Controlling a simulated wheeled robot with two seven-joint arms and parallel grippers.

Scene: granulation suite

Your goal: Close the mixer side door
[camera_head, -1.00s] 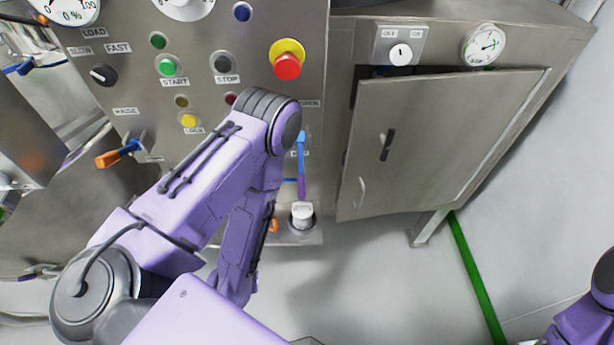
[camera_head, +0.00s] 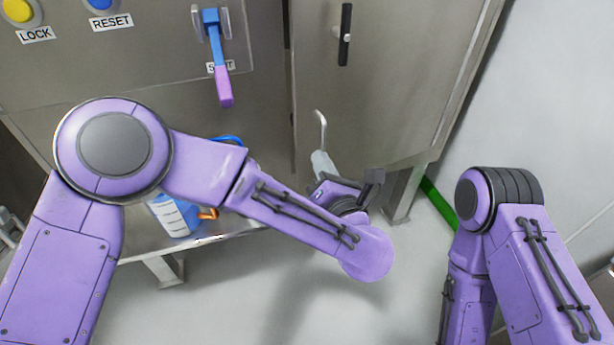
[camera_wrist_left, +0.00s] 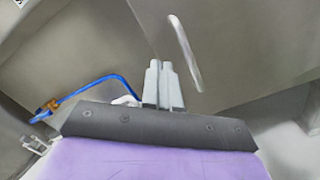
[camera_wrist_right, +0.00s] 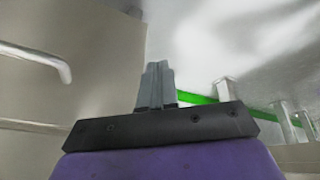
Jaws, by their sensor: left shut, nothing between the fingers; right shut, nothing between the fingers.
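The mixer side door (camera_head: 390,90) is a grey metal panel right of the control panel, with a black latch handle (camera_head: 345,35) and a curved metal pull (camera_head: 321,128) low near its left edge. A dark gap runs along that left edge. My left gripper (camera_head: 322,162) is shut and empty, just below the pull. In the left wrist view, its fingers (camera_wrist_left: 163,85) point up beside the pull (camera_wrist_left: 185,52), seemingly apart from it. My right gripper's fingers (camera_wrist_right: 155,85) are shut and empty; a metal bar (camera_wrist_right: 38,60) shows at their left. The head view does not show the right fingertips.
A blue and purple lever (camera_head: 217,60) juts from the control panel, left of the door. A green floor strip (camera_head: 437,203) runs along the right wall. Open floor lies below the door.

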